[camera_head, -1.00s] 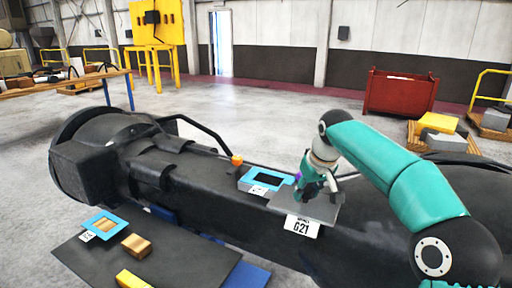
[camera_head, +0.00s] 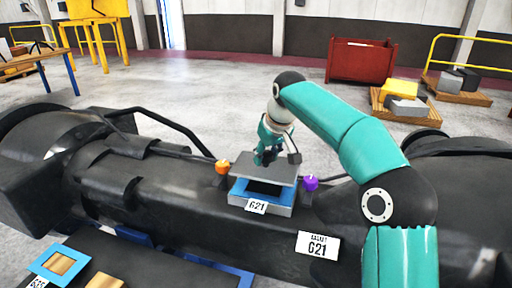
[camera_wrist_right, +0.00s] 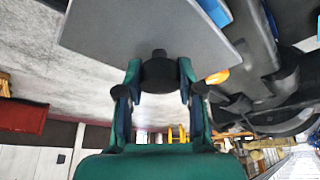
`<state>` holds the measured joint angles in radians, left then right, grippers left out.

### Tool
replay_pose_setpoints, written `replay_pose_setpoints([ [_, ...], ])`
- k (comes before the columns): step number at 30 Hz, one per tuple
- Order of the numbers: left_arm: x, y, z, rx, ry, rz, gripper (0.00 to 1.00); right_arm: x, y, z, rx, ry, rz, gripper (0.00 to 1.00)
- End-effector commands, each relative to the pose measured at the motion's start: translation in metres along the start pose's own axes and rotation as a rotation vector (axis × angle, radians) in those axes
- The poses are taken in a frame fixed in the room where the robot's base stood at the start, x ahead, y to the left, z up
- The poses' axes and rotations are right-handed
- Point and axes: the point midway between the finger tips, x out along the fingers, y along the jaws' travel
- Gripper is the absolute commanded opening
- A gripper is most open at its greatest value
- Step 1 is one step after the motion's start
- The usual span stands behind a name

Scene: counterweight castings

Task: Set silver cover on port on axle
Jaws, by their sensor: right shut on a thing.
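The silver cover (camera_head: 262,168) is a flat grey plate with a dark knob (camera_wrist_right: 157,72) on top. My right gripper (camera_head: 268,156) is shut on that knob. The plate also fills the top of the right wrist view (camera_wrist_right: 135,30). A dark opening shows below the plate's front edge; the rear of the port is hidden. The port sits on the black axle (camera_head: 180,195). My left gripper is out of view.
An orange knob (camera_head: 222,166) stands left of the port and a purple knob (camera_head: 311,183) right of it. Another blue frame (camera_head: 45,262) lies lower left. A red bin (camera_head: 361,62) stands behind.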

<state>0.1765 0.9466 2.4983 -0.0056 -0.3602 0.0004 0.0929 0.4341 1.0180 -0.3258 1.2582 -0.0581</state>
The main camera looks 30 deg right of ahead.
Motion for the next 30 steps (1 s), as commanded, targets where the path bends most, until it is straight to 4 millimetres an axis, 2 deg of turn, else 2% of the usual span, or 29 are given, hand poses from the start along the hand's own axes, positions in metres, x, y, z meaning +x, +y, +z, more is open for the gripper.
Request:
replay_pose_setpoints([
  [16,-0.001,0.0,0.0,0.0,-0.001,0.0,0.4,-0.003,0.002,0.002,0.004,0.006,-0.003,0.02],
  [30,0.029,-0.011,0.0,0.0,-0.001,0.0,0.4,0.034,0.002,0.017,0.004,0.005,-0.003,0.02],
])
